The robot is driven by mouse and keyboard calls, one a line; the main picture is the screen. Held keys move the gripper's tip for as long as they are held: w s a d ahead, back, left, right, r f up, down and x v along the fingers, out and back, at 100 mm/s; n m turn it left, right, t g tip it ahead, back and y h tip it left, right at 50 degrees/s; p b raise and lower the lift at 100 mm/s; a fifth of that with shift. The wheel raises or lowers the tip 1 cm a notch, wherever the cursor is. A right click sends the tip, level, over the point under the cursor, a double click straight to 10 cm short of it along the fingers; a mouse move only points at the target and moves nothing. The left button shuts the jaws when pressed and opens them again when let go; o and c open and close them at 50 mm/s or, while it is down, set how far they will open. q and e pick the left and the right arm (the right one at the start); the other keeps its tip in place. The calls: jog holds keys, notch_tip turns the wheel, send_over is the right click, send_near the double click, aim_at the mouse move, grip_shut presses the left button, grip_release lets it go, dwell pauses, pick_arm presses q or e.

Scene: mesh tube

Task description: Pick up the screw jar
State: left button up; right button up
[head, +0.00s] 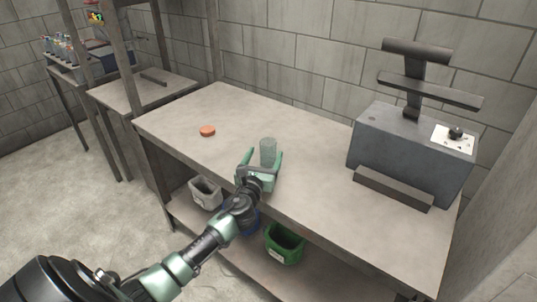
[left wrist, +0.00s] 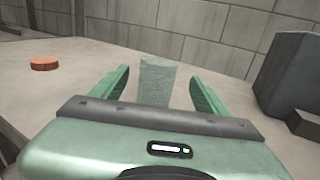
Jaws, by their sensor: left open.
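My left gripper (head: 263,161) is open, with one green finger on each side of the jar. In the left wrist view its fingertips (left wrist: 159,80) show gaps to the jar on both sides. The jar's base is hidden behind the gripper body. My right gripper is not in view.
An orange round lid-like disc (head: 207,131) lies on the workbench (head: 310,200) to the left. A large dark grey machine (head: 410,155) stands at the right. Grey (head: 205,192) and green (head: 284,243) bins sit on the shelf below. The bench between disc and jar is clear.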

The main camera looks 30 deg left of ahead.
aim_at(266, 150)
pick_arm(q)
jog(key=x, duration=0.4)
jog(key=shift+s+a+r, duration=0.1)
jog(key=c, duration=1.3)
jog(key=shift+c, duration=0.8)
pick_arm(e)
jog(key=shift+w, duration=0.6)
